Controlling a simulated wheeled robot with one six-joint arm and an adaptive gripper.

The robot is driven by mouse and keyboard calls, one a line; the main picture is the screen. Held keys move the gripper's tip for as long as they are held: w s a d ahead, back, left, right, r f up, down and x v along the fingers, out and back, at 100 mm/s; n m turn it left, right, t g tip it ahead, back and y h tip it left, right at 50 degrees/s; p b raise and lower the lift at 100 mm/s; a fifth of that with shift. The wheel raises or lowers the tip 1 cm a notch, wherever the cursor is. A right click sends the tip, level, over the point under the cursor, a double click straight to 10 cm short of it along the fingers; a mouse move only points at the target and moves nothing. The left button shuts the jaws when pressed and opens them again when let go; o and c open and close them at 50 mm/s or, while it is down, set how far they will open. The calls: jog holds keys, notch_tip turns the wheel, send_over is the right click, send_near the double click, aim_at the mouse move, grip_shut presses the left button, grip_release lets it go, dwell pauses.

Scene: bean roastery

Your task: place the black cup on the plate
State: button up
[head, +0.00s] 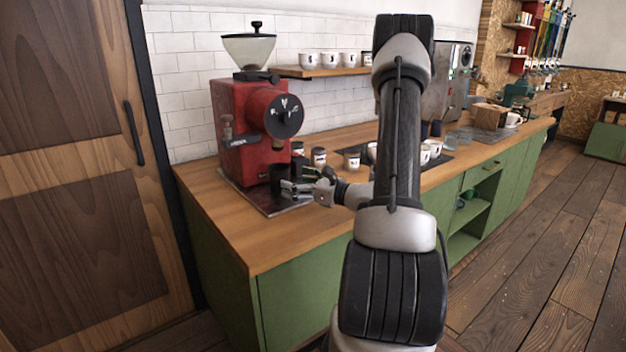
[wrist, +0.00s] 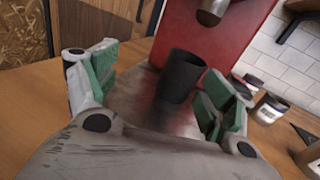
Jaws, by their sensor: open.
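The black cup (wrist: 181,76) stands upright in front of the red grinder, between and just beyond my gripper's fingers in the wrist view. In the head view the cup (head: 280,178) is partly hidden by my gripper (head: 308,187). My gripper (wrist: 155,98) is open, with green finger pads on both sides and nothing held. I cannot clearly make out a plate; my arm hides part of the counter.
The red grinder (head: 262,128) stands at the counter's left end. Jars (head: 319,156) and white cups (head: 434,148) stand along the wooden counter (head: 215,200). More cups sit on the wall shelf (head: 300,72). The counter's front left is clear.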

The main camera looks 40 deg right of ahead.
jog(key=s+a+r+n+g+y, duration=0.2)
jog(key=a+r+n+g+y, duration=0.15)
jog(key=a, duration=0.25)
jog(key=s+a+r+n+g+y, duration=0.2)
jog(key=s+a+n, duration=0.15)
jog(key=a, duration=0.25)
jog(key=s+a+r+n+g+h, duration=0.25)
jog(key=s+a+n+g, duration=0.55)
jog(key=s+n, duration=0.4)
jog(key=s+d+r+n+g+h, duration=0.1)
jog(key=s+d+n+g+h, duration=0.15)
jog(key=s+n, duration=0.4)
jog(key=s+d+r+n+t+h, duration=0.3)
jog(key=s+d+r+n+h, duration=0.1)
jog(key=d+r+n+h, duration=0.1)
jog(key=d+r+h, duration=0.1)
jog(key=d+h, duration=0.1)
jog(key=d, duration=0.1)
jog(key=shift+s+t, duration=0.15)
jog(key=shift+t, duration=0.25)
